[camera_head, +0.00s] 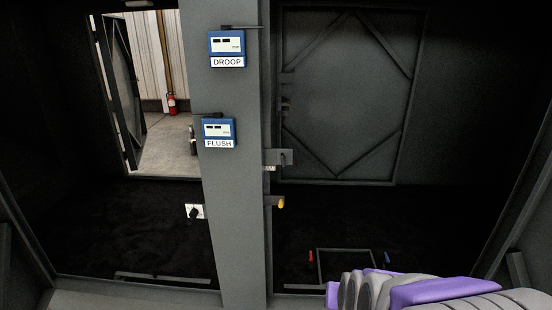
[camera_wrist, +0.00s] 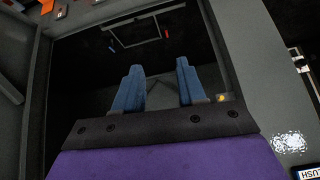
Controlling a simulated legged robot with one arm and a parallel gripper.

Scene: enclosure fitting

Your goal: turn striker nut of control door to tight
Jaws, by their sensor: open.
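On the right edge of the grey centre post (camera_head: 240,250), a small bracket holds a yellow nut-like piece (camera_head: 281,203). A yellow spot also shows in the wrist view (camera_wrist: 222,98), right of my fingers. Another striker-like bracket (camera_head: 278,157) sits above it on the post. Which bracket belongs to the control door, I cannot tell. My gripper (camera_wrist: 158,82) has two blue fingers, apart and empty, left of the yellow piece and not visibly touching it. In the head view only my purple and grey arm shows at lower right; the fingertips cannot be made out there.
Blue gauges labelled DROOP (camera_head: 227,42) and FLUSH (camera_head: 218,130) are on the post. A braced door panel (camera_head: 345,95) stands behind the right opening. A floor frame (camera_head: 345,251) lies between red (camera_head: 310,257) and blue (camera_head: 386,258) pieces. A fire extinguisher (camera_head: 171,104) stands beyond the left opening.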

